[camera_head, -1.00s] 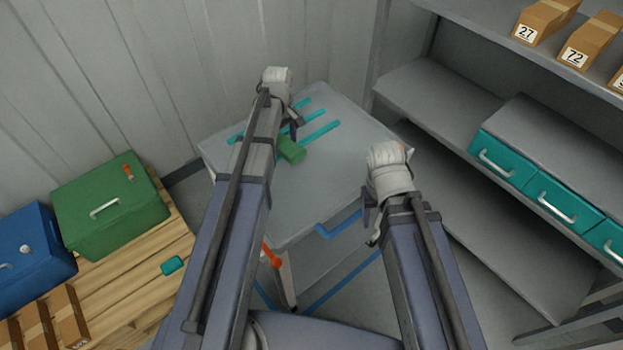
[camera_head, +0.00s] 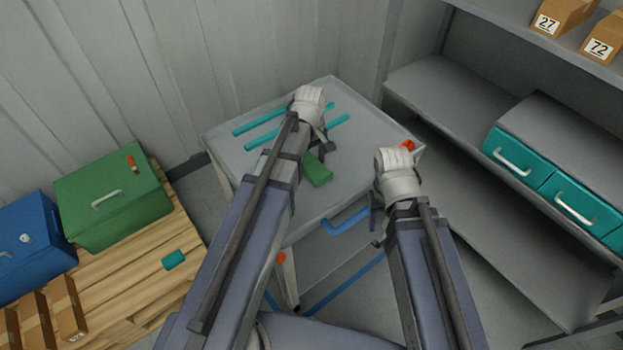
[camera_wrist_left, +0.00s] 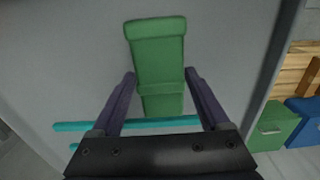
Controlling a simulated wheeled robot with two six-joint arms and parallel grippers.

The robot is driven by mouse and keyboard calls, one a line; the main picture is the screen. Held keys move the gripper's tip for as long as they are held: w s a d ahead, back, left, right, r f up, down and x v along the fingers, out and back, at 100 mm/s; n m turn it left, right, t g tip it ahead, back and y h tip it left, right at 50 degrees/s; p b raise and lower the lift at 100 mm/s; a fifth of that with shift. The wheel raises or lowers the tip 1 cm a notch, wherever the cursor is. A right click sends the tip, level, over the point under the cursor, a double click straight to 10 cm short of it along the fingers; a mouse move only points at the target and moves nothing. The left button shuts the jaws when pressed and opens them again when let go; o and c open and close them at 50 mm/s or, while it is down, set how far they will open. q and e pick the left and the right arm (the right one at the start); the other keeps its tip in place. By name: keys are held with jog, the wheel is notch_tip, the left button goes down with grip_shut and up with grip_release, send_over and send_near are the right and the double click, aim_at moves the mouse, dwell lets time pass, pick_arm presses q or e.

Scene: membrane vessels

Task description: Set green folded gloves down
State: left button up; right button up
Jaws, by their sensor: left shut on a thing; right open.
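The green folded gloves (camera_head: 317,172) are in my left gripper (camera_head: 314,158), over the grey table top (camera_head: 232,160). In the left wrist view the gloves (camera_wrist_left: 158,50) are a long green bundle between the two dark fingers of the left gripper (camera_wrist_left: 160,78). Whether their underside touches the table top is hidden. My right gripper (camera_head: 377,222) is open and empty, beside the table's right front side.
Teal strips (camera_head: 262,122) lie on the table top, partly behind my left arm. A grey shelf with teal drawers (camera_head: 575,205) stands right. A green case (camera_head: 112,205) and a blue case (camera_head: 32,248) stand on a wooden pallet (camera_head: 130,290) at left.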

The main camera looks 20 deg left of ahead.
aim_at(311, 173)
pick_arm(q)
jog(key=shift+f+b, duration=1.95)
jog(key=shift+f, duration=0.5)
jog(key=shift+f, duration=0.1)
jog(key=shift+f, duration=0.15)
jog(key=o, duration=1.2)
notch_tip(311, 173, up, 13)
jog(key=p, duration=1.2)
jog(key=shift+f, duration=0.2)
jog(key=s+d+m, duration=0.3)
jog(key=s+m, duration=0.1)
jog(key=s, duration=0.1)
jog(key=s+d+m, duration=0.4)
jog(key=m, duration=0.1)
jog(key=s+d+m+y, duration=0.1)
jog(key=s+d+m, duration=0.2)
jog(key=s+m, duration=0.2)
jog(key=shift+s+d, duration=0.25)
jog(key=shift+s, duration=0.05)
